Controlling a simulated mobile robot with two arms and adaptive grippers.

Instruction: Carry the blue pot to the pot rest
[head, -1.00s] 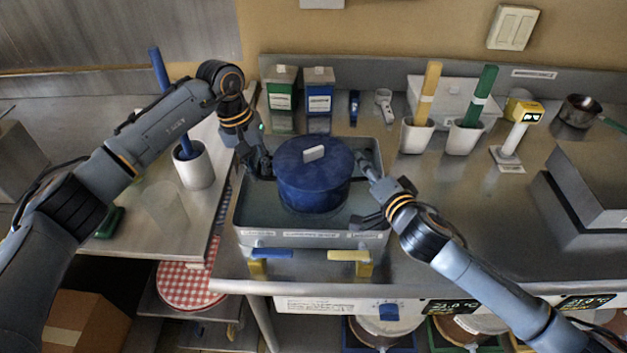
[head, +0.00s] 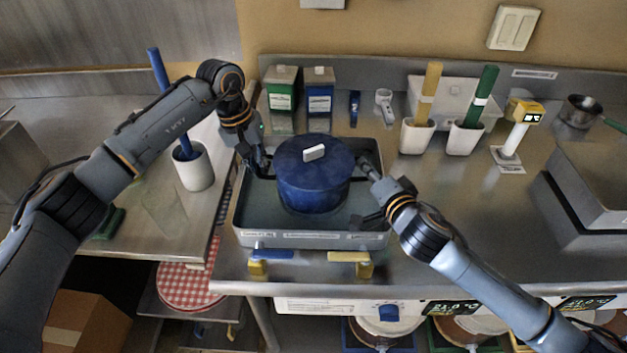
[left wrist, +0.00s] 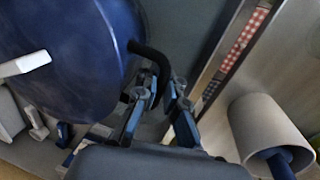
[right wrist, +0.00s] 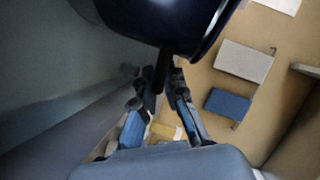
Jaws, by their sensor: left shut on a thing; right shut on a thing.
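The blue pot (head: 313,185), lidded with a white knob, stands upright within the grey basin (head: 310,240) on the counter. I cannot tell if its bottom touches the basin floor. My left gripper (head: 263,168) is shut on the pot's left handle, a dark bar seen in the left wrist view (left wrist: 150,55). My right gripper (head: 368,172) is shut on the right handle, also dark in the right wrist view (right wrist: 162,68). A round red-and-white checkered piece (head: 185,286) lies on a lower shelf at left; I cannot tell whether it is the pot rest.
Green (head: 281,90) and blue (head: 318,92) canisters stand behind the basin. White holders (head: 417,137) with yellow and green handles stand at right. A white cup (head: 194,168) with a blue-handled tool and a clear glass (head: 162,212) are on the left table. The counter right of the basin has free room.

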